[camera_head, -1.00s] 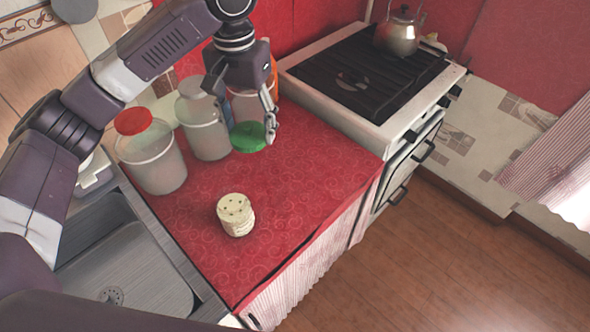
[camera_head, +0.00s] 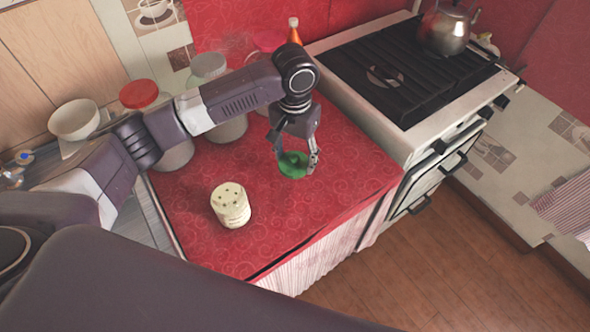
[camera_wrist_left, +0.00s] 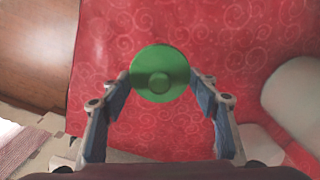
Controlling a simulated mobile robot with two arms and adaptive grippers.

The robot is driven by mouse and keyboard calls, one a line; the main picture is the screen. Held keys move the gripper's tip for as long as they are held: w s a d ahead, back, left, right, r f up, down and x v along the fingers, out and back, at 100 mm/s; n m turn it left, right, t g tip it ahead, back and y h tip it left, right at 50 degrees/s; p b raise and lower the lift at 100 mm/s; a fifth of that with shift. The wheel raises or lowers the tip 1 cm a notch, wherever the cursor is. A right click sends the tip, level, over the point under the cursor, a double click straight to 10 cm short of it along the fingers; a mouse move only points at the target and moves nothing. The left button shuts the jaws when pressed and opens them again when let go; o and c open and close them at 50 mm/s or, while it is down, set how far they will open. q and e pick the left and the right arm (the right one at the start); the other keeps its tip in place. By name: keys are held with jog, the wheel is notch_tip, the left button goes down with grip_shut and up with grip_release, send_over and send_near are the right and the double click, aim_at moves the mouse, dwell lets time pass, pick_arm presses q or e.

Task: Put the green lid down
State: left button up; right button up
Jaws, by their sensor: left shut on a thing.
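The round green lid (camera_head: 291,168) is in my left gripper (camera_head: 296,160). In the wrist view the lid (camera_wrist_left: 160,73), a disc with a raised round knob, sits between the two fingertips of the left gripper (camera_wrist_left: 160,80), which is shut on it. The lid is over a bare part of the red patterned oilcloth counter (camera_head: 310,215). I cannot tell whether it touches the cloth. My right gripper is not in view.
A cream cylinder with dark dots on top (camera_head: 231,204) stands left of the lid. Jars with red (camera_head: 139,93), grey (camera_head: 208,65) and pinkish (camera_head: 268,42) lids stand behind. The stove (camera_head: 400,75) is at the right. The cloth's front right is clear.

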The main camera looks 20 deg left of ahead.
aim_at(295, 172)
pick_arm(q)
notch_tip(295, 172, down, 2)
jog(key=shift+f, duration=0.4)
notch_tip(295, 172, down, 3)
jog(key=shift+f, duration=0.3)
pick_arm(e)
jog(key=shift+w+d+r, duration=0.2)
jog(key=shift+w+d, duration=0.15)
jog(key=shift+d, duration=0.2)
pick_arm(q)
jog(key=shift+f, duration=0.15)
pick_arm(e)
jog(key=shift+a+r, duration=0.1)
pick_arm(q)
jog(key=o, duration=0.9)
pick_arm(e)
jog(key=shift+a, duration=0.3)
